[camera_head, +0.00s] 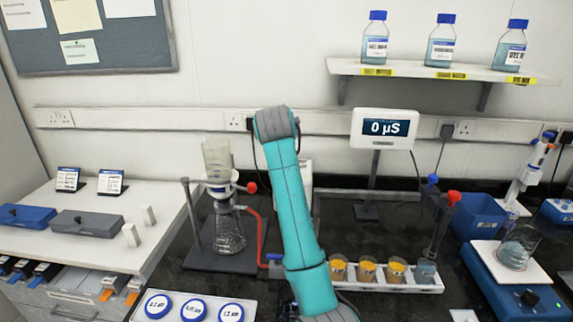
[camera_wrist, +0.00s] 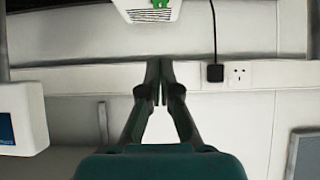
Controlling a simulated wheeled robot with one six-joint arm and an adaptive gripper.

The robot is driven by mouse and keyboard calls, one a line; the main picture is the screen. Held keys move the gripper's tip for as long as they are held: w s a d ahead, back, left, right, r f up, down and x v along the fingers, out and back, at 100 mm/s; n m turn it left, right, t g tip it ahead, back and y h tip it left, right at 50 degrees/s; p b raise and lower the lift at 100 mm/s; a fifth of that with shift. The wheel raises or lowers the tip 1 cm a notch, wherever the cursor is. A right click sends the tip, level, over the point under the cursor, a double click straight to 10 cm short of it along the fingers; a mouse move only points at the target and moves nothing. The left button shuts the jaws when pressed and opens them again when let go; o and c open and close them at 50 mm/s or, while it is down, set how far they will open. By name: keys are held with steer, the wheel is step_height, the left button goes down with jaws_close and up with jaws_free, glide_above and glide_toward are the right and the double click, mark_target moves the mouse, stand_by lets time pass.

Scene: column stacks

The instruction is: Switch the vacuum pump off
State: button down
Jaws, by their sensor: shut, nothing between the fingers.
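A white box (camera_head: 305,172), which looks like the vacuum pump, stands at the wall, mostly hidden behind my arm in the head view. In the wrist view, which looks turned over, part of a white casing (camera_wrist: 150,14) with slots and a green part (camera_wrist: 160,3), perhaps its switch, is cut off by the top edge. My gripper (camera_wrist: 160,68) is shut and empty, with the white casing beyond its fingertips in the picture. Contact cannot be told. In the head view my gripper is hidden by my arm.
A filter flask (camera_head: 229,236) with red tubing (camera_head: 262,235) stands left of my arm. A meter display (camera_head: 386,128) stands to the right. A rack (camera_head: 378,284) of cups with orange contents is close to my arm. Lidded jars (camera_head: 195,309) stand in front.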

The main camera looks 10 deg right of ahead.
steer(key=x, duration=1)
step_height(320, 180, down, 2)
steer(key=shift+w+f, duration=0.1)
steer(key=shift+f, duration=0.1)
steer(key=shift+w+d+f, duration=0.1)
steer(key=shift+f, duration=0.65)
steer(key=shift+w+d+f+g, duration=0.1)
steer(key=shift+w+g, duration=0.05)
steer(key=shift+g, duration=0.15)
steer(key=shift+f, duration=0.15)
steer(key=shift+w+d, duration=0.1)
steer(key=shift+w, duration=0.35)
steer(key=shift+w+r, duration=0.25)
